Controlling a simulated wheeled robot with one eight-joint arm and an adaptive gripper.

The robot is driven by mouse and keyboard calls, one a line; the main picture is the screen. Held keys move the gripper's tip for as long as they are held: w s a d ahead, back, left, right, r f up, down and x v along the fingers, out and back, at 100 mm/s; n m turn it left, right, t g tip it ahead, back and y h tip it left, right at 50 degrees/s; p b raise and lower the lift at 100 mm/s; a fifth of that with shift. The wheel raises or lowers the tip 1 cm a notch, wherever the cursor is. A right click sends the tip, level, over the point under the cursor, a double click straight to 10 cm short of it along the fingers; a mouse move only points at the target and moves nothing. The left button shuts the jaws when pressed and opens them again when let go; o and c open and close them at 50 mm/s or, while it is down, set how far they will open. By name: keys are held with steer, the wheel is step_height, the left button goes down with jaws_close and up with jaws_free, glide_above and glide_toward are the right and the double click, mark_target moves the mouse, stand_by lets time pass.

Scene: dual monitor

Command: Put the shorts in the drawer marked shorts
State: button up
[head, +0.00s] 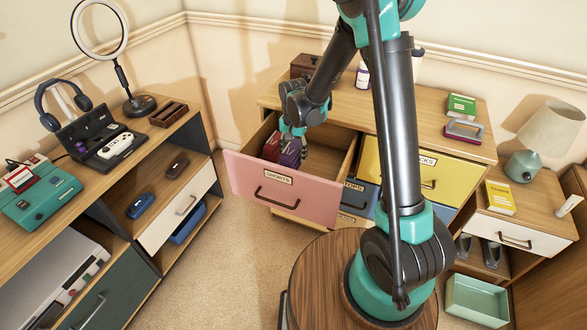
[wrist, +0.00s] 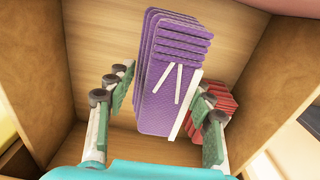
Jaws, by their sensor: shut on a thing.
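The pink-fronted drawer (head: 312,200) marked SHORTS is pulled open at the left of the dresser. My gripper (head: 292,134) reaches down into this drawer. It is shut on the folded purple shorts (head: 291,154), which have white stripes. In the wrist view the purple shorts (wrist: 165,105) stand between the two fingers of my gripper (wrist: 165,98), over the drawer's bare wooden floor (wrist: 110,42). A folded red garment (wrist: 212,104) lies in the drawer beside them, partly hidden by the right finger. Whether the purple shorts touch the floor is unclear.
A yellow drawer (head: 420,172) marked with a partly hidden label is right of the pink one, with a blue drawer (head: 358,197) below. A shelf unit (head: 115,225) lines the left side.

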mark_target(294, 149)
steer(key=shift+f, duration=3.75)
steer(key=shift+f, duration=0.15)
steer(key=o, duration=1.2)
steer(key=shift+o, duration=0.2)
step_height(294, 149, up, 12)
steer(key=shift+r, duration=0.2)
steer(key=s+d+r+n+t, duration=0.1)
steer(key=s+d+r, duration=0.15)
steer(key=d, duration=0.45)
steer(key=s+d+r+n+t, duration=0.1)
steer(key=s+d+r, duration=0.1)
steer(key=s+d, duration=0.3)
steer(key=s+d+f+n+t, duration=0.1)
steer(key=s+d+n+t, duration=0.1)
steer(key=s+d, duration=0.9)
steer(key=shift+s+d, duration=0.4)
